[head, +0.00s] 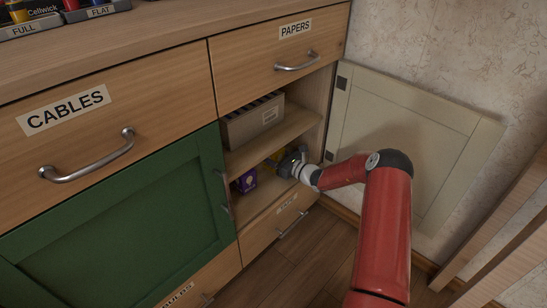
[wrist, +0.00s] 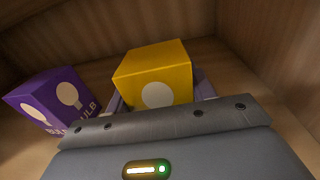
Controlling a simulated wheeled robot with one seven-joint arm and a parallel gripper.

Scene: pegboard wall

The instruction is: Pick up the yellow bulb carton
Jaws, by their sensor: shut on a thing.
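The yellow bulb carton (wrist: 152,76) is in the middle of the wrist view, with a pale bulb mark on its near face. My gripper (wrist: 160,98) is shut on it, one finger showing at each side; its body hides the carton's lower part. In the head view my gripper (head: 287,164) reaches into the lower compartment of the open cupboard, and only a sliver of the yellow carton shows behind it. Whether the carton touches the shelf is hidden.
A purple bulb carton (wrist: 52,100) stands to the left of the yellow one; it also shows in the head view (head: 246,180). A shelf with a grey box (head: 252,121) is above. The cupboard's side wall is close on the right. The pale door (head: 415,130) hangs open.

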